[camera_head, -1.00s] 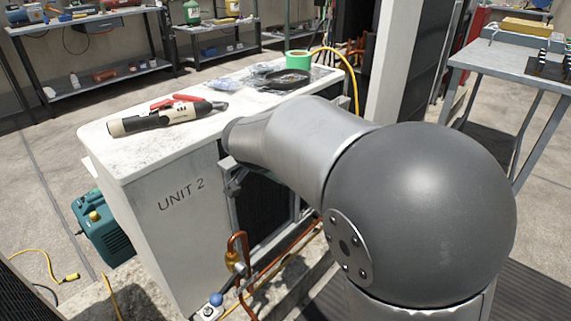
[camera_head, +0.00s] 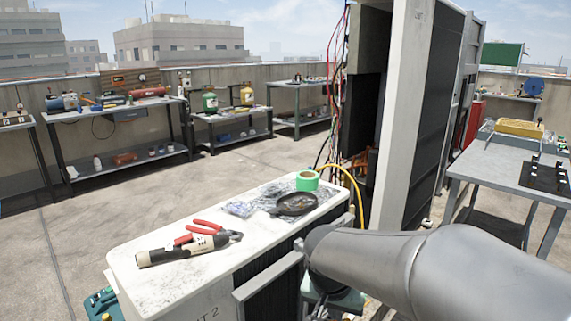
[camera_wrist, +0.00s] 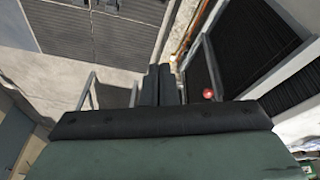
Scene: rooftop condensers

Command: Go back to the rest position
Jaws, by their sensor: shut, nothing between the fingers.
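My gripper (camera_wrist: 160,72) shows in the wrist view, beyond its dark green body. Its two dark fingers are together, with nothing between them. It points down past the side of the condenser unit, above the floor. In the head view my arm comes in from the lower right, in front of the white condenser marked UNIT 2 (camera_head: 160,292). The gripper's fingers cannot be made out there. In the wrist view a small red knob (camera_wrist: 208,94) sits right of the fingers; I cannot tell whether anything touches it.
A tall panel (camera_head: 408,120) stands behind. A grey table (camera_head: 490,166) is at right. The floor (camera_head: 60,225) at left is open.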

